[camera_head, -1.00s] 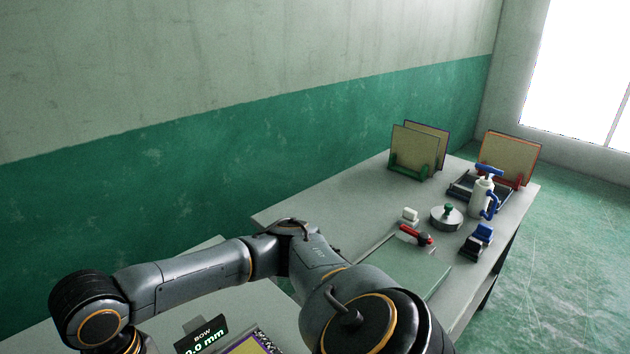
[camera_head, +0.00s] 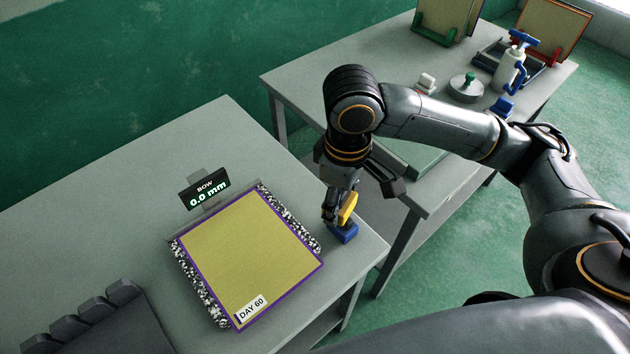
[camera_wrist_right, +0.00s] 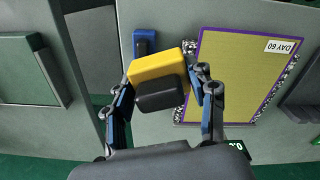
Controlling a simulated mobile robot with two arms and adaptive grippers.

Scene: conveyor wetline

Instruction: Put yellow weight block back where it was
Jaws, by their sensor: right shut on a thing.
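The yellow weight block (camera_head: 348,207) is between the fingers of my right gripper (camera_head: 340,205), over the near table's right end. In the right wrist view the yellow block (camera_wrist_right: 156,67), with a dark grey part on it, sits between both fingers of the right gripper (camera_wrist_right: 163,92). A blue block-like piece (camera_head: 344,234) is just below the yellow block at the table's right edge; it also shows in the wrist view (camera_wrist_right: 144,40). I cannot tell whether the yellow block touches it. My left gripper is not in view.
A yellow panel with a purple border (camera_head: 245,255), labelled DAY 60, lies left of the gripper by a display (camera_head: 206,189) reading 0.0 mm. Dark blocks (camera_head: 95,310) stand front left.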

